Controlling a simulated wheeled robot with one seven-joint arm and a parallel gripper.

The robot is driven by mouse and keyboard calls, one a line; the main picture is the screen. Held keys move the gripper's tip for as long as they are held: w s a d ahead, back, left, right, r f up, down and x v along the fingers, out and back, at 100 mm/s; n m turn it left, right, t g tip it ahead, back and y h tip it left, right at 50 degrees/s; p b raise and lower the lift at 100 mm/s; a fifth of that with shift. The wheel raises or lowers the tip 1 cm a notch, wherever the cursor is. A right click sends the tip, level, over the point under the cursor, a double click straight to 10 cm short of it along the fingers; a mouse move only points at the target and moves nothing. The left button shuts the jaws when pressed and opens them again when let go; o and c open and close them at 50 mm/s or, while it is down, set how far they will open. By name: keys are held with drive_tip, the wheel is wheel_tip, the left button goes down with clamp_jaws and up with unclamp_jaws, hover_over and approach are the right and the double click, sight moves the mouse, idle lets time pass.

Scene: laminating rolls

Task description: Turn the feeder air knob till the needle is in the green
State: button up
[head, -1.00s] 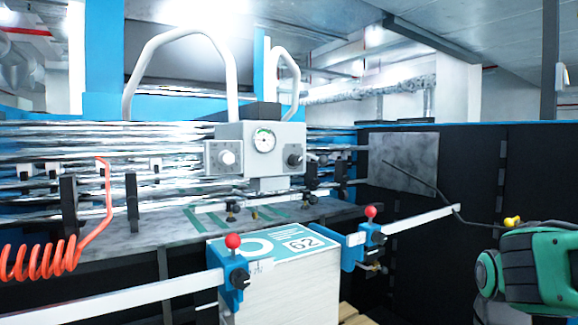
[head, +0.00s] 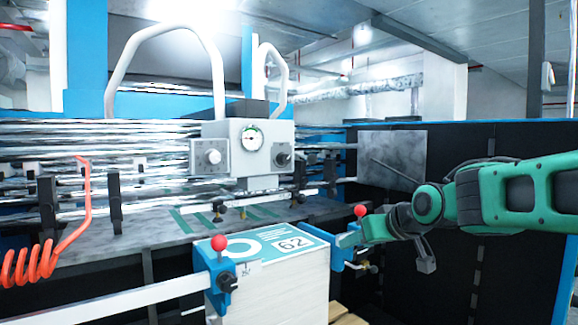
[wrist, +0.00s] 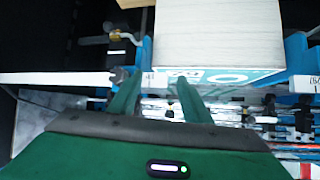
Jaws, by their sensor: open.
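A grey control box stands above the feeder deck with a round white gauge (head: 252,138) on its front. The gauge has a green band near the top; its needle is too small to read surely. A pale knob (head: 213,157) is on the box's left side and a dark knob (head: 282,157) on its right; no readable label tells which is the feeder air knob. My green gripper (head: 350,239) is below and right of the box, in front of the right blue clamp, apart from both knobs. In the wrist view my gripper (wrist: 158,90) is open, with nothing between its fingers.
A paper stack (head: 270,285) with a teal top sheet stands below the box. Blue clamps with red balls (head: 219,244) flank it on white rails. A red coiled hose (head: 35,262) hangs at left. White hoses (head: 215,70) arch over the box.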

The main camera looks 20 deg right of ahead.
drive_tip(key=w+a+r+n+t+y, duration=0.2)
drive_tip(key=w+a+r+t, duration=0.3)
drive_tip(key=r, duration=0.6)
drive_tip(key=n+t+y, duration=0.1)
drive_tip(key=y, duration=0.2)
approach(287, 160)
drive_tip(key=x, duration=0.8)
drive_tip(key=shift+w+a, duration=0.15)
drive_tip(key=c, duration=1)
